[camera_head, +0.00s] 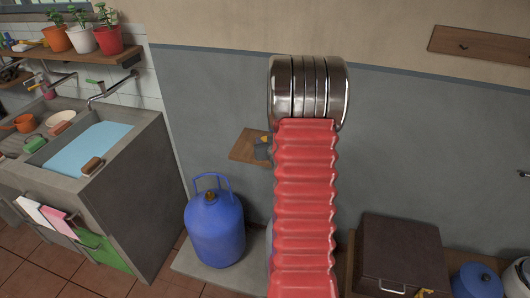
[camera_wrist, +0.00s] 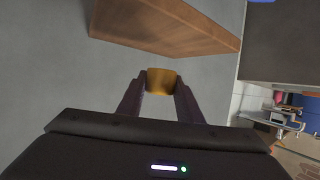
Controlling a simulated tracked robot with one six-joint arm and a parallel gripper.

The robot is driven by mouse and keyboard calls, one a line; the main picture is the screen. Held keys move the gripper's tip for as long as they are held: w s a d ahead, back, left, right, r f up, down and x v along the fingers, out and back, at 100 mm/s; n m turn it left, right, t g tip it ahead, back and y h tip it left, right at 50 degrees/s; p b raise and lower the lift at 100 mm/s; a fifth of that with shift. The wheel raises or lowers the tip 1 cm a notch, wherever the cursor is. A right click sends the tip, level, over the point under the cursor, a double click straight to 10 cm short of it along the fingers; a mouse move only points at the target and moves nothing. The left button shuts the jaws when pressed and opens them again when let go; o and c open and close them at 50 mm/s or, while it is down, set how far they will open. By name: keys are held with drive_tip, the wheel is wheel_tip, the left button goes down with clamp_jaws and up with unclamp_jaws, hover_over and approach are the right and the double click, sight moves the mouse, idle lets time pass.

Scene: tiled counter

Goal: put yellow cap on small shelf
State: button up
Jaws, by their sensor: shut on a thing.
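The yellow cap (camera_wrist: 161,82) sits between the two dark fingertips of my gripper (camera_wrist: 160,88) in the wrist view. The gripper is shut on it. The small wooden shelf (camera_wrist: 165,27) spans the top of the wrist view, above the cap in the picture, with a gap of grey wall showing between them. In the head view the small shelf (camera_head: 244,147) is on the grey wall, its right part hidden behind my red arm. A bit of my gripper (camera_head: 263,149) shows there beside the arm, overlapping the shelf in the picture. The cap is not clear in that view.
A blue gas bottle (camera_head: 214,226) stands below and left of the shelf. A sink with water (camera_head: 92,147) is at the left, under a plant shelf (camera_head: 62,58). A dark brown box (camera_head: 402,252) and a blue pot (camera_head: 476,281) are at the lower right.

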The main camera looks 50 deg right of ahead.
drive_tip(key=shift+f, duration=0.7)
drive_tip(key=shift+f, duration=2.05)
drive_tip(key=shift+f, duration=0.15)
drive_tip(key=o, duration=1)
drive_tip(key=shift+s+a, duration=0.1)
drive_tip(key=shift+s, duration=0.05)
drive_tip(key=v, duration=1.1)
drive_tip(key=shift+s+a+r, duration=0.15)
drive_tip(key=shift+s+r, duration=0.1)
drive_tip(key=shift+s, duration=0.05)
